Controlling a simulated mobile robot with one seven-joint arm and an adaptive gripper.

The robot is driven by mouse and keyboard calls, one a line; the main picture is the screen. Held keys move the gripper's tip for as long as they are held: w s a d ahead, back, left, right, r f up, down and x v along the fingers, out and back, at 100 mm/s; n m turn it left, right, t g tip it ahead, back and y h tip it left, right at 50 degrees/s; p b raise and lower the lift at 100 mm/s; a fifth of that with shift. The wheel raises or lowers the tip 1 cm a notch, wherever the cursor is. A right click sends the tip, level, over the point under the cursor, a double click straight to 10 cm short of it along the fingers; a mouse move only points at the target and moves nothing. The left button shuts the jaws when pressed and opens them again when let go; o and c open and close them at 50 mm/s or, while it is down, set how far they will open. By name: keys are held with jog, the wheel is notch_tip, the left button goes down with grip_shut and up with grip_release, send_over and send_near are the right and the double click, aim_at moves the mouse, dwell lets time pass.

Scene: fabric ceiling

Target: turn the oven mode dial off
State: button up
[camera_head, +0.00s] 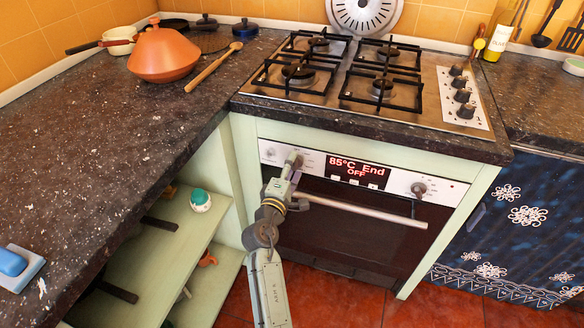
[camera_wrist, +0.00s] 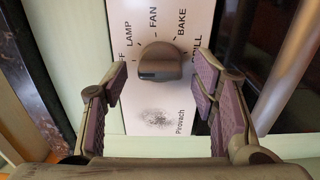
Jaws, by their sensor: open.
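The oven mode dial (camera_wrist: 160,63) is a brown-grey knob on the white panel in the wrist view. The labels LAMP, FAN, BAKE and a partly covered GRILL ring it, with a cut-off label ending in F at left. A dark mark shows on the dial's lower left side. My gripper (camera_wrist: 160,82) is open, with one finger left and one right of the dial and visible gaps to both. In the head view my gripper (camera_head: 292,162) is at the left of the oven panel and largely hides the dial. The oven display (camera_head: 357,171) reads "85°C End" and "OFF".
A second knob (camera_head: 418,188) is at the panel's right. The oven handle (camera_head: 360,209) runs across the door just below my gripper. The gas hob (camera_head: 345,75) and dark worktop (camera_head: 110,130) lie above. Open shelves (camera_head: 175,250) stand at left.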

jog(key=v, duration=1.1)
jog(key=shift+s, duration=0.35)
jog(key=shift+a, duration=0.1)
